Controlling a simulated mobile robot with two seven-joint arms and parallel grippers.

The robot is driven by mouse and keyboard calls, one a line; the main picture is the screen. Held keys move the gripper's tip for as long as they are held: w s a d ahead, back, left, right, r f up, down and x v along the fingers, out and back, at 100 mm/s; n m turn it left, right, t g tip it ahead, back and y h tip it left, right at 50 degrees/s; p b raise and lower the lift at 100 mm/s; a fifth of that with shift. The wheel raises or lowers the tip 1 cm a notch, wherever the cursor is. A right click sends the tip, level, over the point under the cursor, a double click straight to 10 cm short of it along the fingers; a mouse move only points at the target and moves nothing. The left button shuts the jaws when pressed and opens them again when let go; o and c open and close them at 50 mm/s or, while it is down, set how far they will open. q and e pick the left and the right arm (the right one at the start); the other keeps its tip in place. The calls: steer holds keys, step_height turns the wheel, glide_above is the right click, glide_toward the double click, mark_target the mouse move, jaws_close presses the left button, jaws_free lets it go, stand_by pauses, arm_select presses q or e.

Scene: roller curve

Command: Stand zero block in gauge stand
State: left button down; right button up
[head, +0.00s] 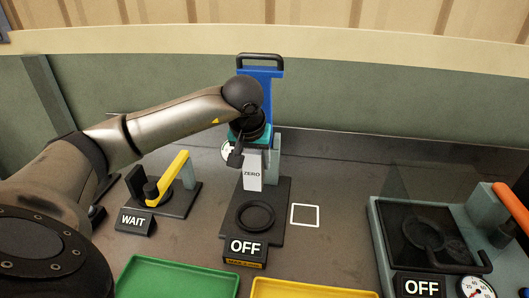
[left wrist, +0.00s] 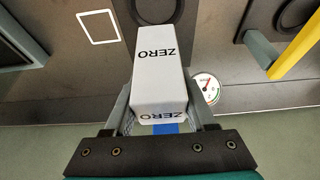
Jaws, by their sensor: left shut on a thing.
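The white zero block (head: 253,172), marked ZERO, is upright between the fingers of my left gripper (head: 248,150), which is shut on it. The block also shows in the left wrist view (left wrist: 160,72), gripped at its near end. It is above the dark base of the gauge stand (head: 272,200), behind the round ring (head: 256,216). A blue column with a black handle (head: 259,68) rises behind my wrist. A small dial (left wrist: 207,88) is partly visible beside the block. Whether the block touches the base is unclear. My right gripper is not in view.
An OFF sign (head: 245,247) is at the base's front. A yellow-lever fixture (head: 172,180) with a WAIT sign (head: 134,221) is left. A white square outline (head: 305,215) is right. Green (head: 178,278) and yellow trays (head: 310,290) are in front. A covered OFF station (head: 425,235) is far right.

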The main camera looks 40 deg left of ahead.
arm_select(q)
steer(key=shift+f+b, duration=0.75)
steer(key=shift+f, duration=0.15)
step_height(320, 180, down, 6)
steer(key=b, duration=0.4)
steer(key=shift+r, duration=0.25)
steer(key=shift+f+b, duration=1.7)
steer(key=shift+f, duration=0.25)
steer(key=shift+f, duration=0.2)
steer(key=c, duration=0.6)
jaws_free()
steer(key=o, duration=0.6)
steer(key=shift+s+f, duration=0.1)
steer(key=shift+f, duration=0.05)
